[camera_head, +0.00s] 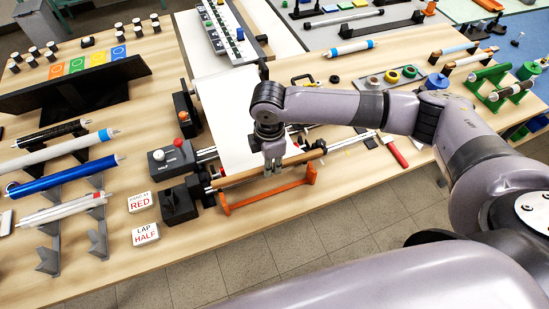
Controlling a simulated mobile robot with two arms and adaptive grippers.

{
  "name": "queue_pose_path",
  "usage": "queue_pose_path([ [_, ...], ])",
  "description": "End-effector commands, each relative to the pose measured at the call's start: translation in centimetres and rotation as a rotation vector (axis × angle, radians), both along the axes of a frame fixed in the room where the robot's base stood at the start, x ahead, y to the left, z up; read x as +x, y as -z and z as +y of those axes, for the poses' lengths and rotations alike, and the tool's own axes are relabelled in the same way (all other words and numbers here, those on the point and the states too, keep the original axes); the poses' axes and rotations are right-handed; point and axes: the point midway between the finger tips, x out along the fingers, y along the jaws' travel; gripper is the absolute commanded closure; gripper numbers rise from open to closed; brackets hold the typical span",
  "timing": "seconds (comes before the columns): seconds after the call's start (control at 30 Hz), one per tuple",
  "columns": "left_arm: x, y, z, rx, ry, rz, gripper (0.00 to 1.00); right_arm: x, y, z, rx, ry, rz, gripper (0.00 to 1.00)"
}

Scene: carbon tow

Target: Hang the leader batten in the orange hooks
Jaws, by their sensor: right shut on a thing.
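My right gripper (272,166) points down and is shut on the brown leader batten (236,179), near its middle. The batten runs from lower left to upper right, along the lower edge of a white sheet (228,110). The orange hooks belong to a low orange stand (268,196) just in front of and below the batten, with an upright at each end. I cannot tell whether the batten touches the hooks or is above them. The fingers and wrist hide part of the batten and sheet. My left gripper is not in view.
Black-and-grey blocks (180,204) with rods stand left of the stand. Cards (145,234) lie nearby. Racks of tubes (62,188) fill the left. A red-handled hammer (395,151) and green stands (492,84) are to the right. The table's front edge is close to the orange stand.

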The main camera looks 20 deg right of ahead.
Motion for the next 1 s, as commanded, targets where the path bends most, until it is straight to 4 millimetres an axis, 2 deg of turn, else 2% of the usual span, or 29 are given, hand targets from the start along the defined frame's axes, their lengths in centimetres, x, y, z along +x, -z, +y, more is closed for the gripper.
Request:
queue_pose_path([
  [0.43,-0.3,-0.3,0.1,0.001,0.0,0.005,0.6,0.1,0.1,0.1,-0.002,-0.035,-0.001,1.0],
  [0.6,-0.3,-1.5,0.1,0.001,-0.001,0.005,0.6,0.0,-0.2,0.0,-0.001,-0.033,0.002,1.0],
  [0.7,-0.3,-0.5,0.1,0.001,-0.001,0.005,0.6,0.0,1.4,0.1,-0.001,-0.033,0.002,1.0],
  [1.0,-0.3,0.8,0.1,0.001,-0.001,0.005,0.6,0.0,4.9,0.0,-0.002,-0.033,0.001,1.0],
])
